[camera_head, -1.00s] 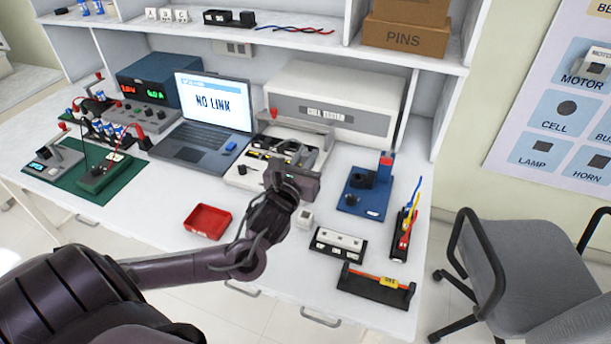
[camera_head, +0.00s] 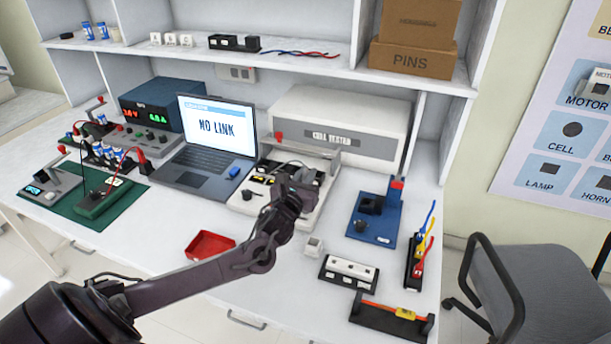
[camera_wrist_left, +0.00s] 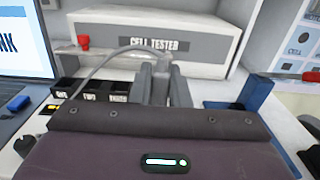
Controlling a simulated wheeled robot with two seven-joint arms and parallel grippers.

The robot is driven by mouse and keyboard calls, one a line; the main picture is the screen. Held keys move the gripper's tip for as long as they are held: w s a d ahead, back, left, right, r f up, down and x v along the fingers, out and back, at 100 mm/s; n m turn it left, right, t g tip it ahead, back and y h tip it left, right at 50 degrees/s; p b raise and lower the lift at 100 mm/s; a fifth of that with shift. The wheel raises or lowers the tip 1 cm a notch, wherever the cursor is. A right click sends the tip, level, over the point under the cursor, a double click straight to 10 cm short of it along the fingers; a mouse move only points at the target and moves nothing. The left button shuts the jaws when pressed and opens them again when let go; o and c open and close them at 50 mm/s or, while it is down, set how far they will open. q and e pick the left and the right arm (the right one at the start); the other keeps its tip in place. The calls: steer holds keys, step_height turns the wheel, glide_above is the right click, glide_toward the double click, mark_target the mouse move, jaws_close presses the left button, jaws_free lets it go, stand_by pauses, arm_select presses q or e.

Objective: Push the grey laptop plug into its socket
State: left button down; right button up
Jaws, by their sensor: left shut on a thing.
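My left gripper (camera_head: 299,186) is over the front right part of the white tester base (camera_head: 247,206), in front of the cell tester. In the left wrist view its fingers (camera_wrist_left: 163,88) are shut on a grey plug (camera_wrist_left: 162,62), which stands up between them. A grey cable (camera_wrist_left: 110,57) runs from the plug to the left. In the head view the arm hides most of the plug. The laptop (camera_head: 212,138) stands open to the left and reads "NO LINK". I cannot make out the plug's socket. My right gripper is not in view.
The cell tester (camera_head: 372,148) stands behind. A blue fixture (camera_head: 374,228) is to the right, and a small white block (camera_head: 313,246) lies in front. A red tray (camera_head: 208,246) sits near the arm. Black racks (camera_head: 347,274) fill the front right.

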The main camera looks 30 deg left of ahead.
arm_select(q)
steer(key=shift+f+b, duration=1.85)
steer(key=shift+f, duration=1.05)
steer(key=shift+p, duration=0.65)
steer(key=shift+f+b, duration=0.95)
steer(key=shift+f, duration=0.4)
steer(key=c, duration=1.3)
jaws_free()
